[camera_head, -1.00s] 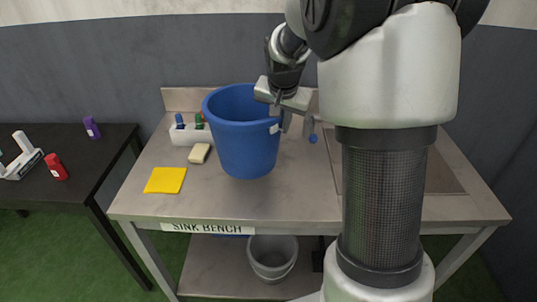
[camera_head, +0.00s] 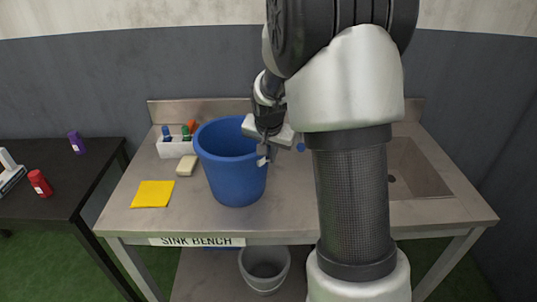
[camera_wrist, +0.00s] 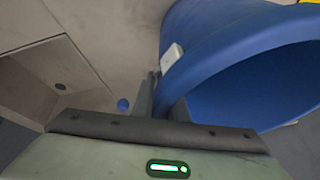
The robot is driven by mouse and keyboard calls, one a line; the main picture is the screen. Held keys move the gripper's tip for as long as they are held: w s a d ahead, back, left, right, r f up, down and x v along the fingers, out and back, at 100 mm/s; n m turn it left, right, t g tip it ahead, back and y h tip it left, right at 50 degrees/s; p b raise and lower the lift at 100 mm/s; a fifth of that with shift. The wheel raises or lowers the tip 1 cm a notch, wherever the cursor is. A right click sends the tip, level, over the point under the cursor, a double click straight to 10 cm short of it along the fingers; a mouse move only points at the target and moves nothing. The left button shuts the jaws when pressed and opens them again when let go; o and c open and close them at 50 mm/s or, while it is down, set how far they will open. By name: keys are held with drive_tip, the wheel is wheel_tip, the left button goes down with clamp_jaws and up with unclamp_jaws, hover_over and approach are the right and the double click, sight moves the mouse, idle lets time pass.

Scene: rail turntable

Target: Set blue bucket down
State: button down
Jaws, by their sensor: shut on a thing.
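The blue bucket (camera_head: 228,170) is upright over the left half of the sink bench (camera_head: 310,218). I cannot tell whether its base touches the bench top. My gripper (camera_head: 264,156) is shut on the right side of the bucket's rim, by a small pale tab. In the wrist view the blue bucket (camera_wrist: 215,42) fills the upper right, with its rim wall between the fingers of my gripper (camera_wrist: 163,97). The far side of the bucket's base is hidden.
A yellow cloth (camera_head: 153,194), a sponge (camera_head: 186,165) and a white caddy with bottles (camera_head: 174,148) lie left of the bucket. A small blue knob (camera_head: 301,147) and the sink basin (camera_head: 415,170) are to the right. A grey bucket (camera_head: 264,268) stands below.

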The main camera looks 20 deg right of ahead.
drive_tip(key=c, duration=1.7)
unclamp_jaws()
drive_tip(key=shift+c, duration=0.2)
